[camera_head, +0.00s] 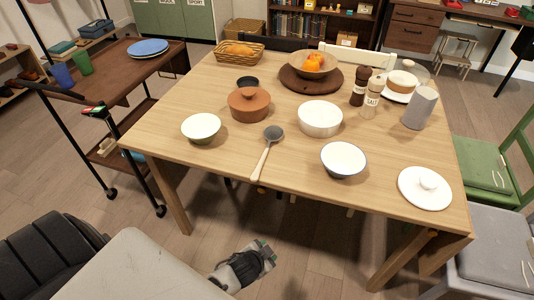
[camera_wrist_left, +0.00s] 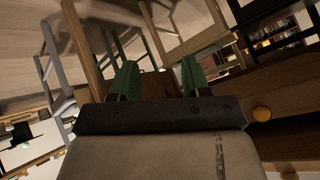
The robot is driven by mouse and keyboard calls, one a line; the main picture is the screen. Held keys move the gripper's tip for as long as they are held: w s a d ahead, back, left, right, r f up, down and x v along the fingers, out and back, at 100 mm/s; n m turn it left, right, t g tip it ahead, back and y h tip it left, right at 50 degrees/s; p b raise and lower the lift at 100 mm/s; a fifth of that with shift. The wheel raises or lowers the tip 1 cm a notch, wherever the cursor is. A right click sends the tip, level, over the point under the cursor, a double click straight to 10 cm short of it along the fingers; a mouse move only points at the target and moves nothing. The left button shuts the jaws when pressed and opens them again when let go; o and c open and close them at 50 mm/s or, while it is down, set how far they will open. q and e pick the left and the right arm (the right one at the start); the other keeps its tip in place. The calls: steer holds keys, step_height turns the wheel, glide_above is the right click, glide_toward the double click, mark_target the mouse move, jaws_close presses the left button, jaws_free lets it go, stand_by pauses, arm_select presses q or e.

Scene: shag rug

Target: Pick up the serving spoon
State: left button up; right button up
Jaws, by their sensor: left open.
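The serving spoon (camera_head: 264,157) lies on the wooden table (camera_head: 222,163), near its front edge. It has a dark grey bowl pointing away and a pale handle reaching to the front edge. My left gripper (camera_head: 266,254) is below and in front of the table edge, well apart from the spoon. In the left wrist view its green fingers (camera_wrist_left: 160,80) are spread with nothing held between them. The spoon cannot be made out in that view. My right gripper is not in view.
Near the spoon are a green-white bowl (camera_head: 201,128), a terracotta pot (camera_head: 249,105), a white bowl (camera_head: 320,118) and a blue-rimmed bowl (camera_head: 343,159). A cart (camera_head: 125,75) stands left; a green chair (camera_head: 485,165) stands right.

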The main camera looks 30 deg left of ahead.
arm_select(q)
steer(key=w+d+r+m+t+h+b, duration=0.15)
steer(key=w+r+t, duration=0.35)
steer(key=r, duration=0.8)
steer(key=w+d+r+m+t+h+b, duration=0.1)
steer(key=w+d+r+m+t+h, duration=0.15)
steer(key=w+r, duration=0.7)
steer(key=s+d+r+m+h, duration=0.1)
steer(key=d+r+m+h, duration=0.55)
steer(key=r+m, duration=0.3)
steer(key=m+g+y, duration=1.1)
steer(key=m+g, duration=0.3)
steer(key=g, duration=0.3)
glide_above(260, 163)
steer(key=shift+t+h, duration=0.25)
step_height(260, 163, down, 4)
steer(key=shift+f+b, duration=0.1)
steer(key=shift+b, duration=0.2)
step_height(260, 163, down, 6)
steer(key=shift+r, duration=0.15)
steer(key=shift+m, duration=0.25)
jaws_close()
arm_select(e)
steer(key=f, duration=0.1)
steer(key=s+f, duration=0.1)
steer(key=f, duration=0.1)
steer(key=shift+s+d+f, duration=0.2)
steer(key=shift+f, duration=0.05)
